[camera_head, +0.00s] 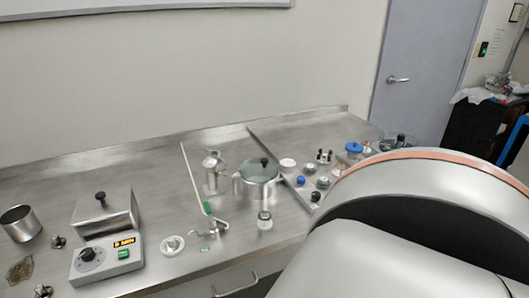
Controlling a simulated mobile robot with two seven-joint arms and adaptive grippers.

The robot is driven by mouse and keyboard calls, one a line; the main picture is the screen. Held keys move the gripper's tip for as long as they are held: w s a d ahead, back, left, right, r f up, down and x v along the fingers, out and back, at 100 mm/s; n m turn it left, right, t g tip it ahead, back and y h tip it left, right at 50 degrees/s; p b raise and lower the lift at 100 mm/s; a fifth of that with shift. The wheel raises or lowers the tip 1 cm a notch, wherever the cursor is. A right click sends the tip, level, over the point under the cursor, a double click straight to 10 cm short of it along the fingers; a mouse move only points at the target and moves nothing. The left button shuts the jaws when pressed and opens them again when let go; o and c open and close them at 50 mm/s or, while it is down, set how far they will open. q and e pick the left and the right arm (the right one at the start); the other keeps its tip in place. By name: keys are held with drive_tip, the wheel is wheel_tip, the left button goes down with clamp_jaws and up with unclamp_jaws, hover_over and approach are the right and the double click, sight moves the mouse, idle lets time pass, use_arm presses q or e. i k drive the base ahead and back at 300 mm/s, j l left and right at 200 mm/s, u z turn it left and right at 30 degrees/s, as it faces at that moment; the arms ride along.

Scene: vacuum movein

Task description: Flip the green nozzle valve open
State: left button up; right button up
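A small green lever (207,208) stands upright on a small metal valve fitting (213,226) near the front middle of the steel bench. A thin pale rod or tube runs back from near the lever. A small green piece (205,248) lies just in front of the fitting. The lever is too small to tell its exact valve position. A large grey arm link of mine fills the lower right and hides that part of the bench. Neither gripper shows in the head view.
A white round part (172,245) and a control box (107,256) are to the left. Several small parts and a blue-lidded jar (354,150) stand at right.

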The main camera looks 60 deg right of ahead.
sight(213, 220)
drive_tip(key=z, duration=1.3)
drive_tip(key=l+u, duration=0.15)
drive_tip(key=l, duration=0.2)
